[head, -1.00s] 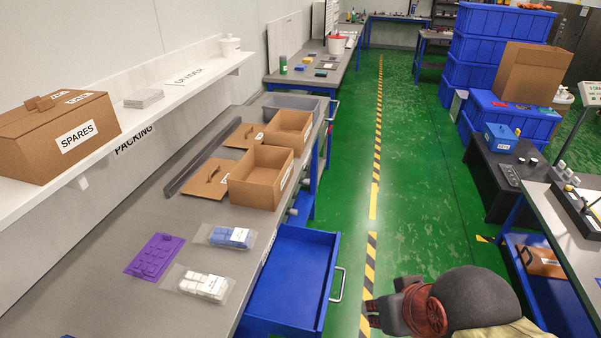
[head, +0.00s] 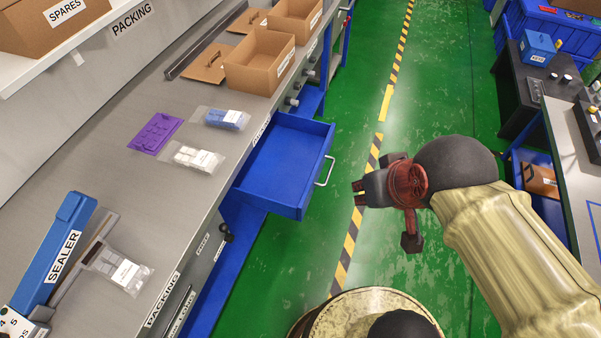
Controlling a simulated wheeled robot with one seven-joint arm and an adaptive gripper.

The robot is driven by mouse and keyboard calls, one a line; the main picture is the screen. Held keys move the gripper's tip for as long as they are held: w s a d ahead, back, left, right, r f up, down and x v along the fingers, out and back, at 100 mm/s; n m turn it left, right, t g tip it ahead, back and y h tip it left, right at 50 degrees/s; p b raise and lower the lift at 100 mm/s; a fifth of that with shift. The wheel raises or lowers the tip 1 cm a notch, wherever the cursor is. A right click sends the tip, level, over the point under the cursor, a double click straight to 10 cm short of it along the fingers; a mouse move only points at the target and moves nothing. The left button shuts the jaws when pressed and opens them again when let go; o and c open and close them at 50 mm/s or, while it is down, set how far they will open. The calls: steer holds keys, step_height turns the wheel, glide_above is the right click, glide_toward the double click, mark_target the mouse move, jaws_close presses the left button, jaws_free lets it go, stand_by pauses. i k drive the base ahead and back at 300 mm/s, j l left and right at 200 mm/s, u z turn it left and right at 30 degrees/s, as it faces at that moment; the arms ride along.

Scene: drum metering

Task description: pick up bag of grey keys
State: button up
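A clear bag of grey keys (head: 103,264) with a white label lies on the packing bench, at the lower left, beside the blue sealer (head: 61,247). A bag of white keys (head: 187,156) and a bag of blue keys (head: 223,118) lie farther back on the bench. A purple key tray (head: 157,134) lies to their left. My gripper (head: 358,193) is over the green floor, right of the open drawer and well apart from the bags. Its fingers point left; they are small here and I cannot tell how far apart they are. No bag shows at them.
The blue drawer (head: 268,176) stands open from the bench front. Open cardboard boxes (head: 250,75) stand at the back of the bench. A shelf (head: 120,12) runs above its left side.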

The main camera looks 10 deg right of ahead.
mark_target(126, 274)
steer(key=u, duration=0.4)
steer(key=j+u, duration=0.1)
steer(key=u, duration=1.5)
steer(key=i+j, duration=0.05)
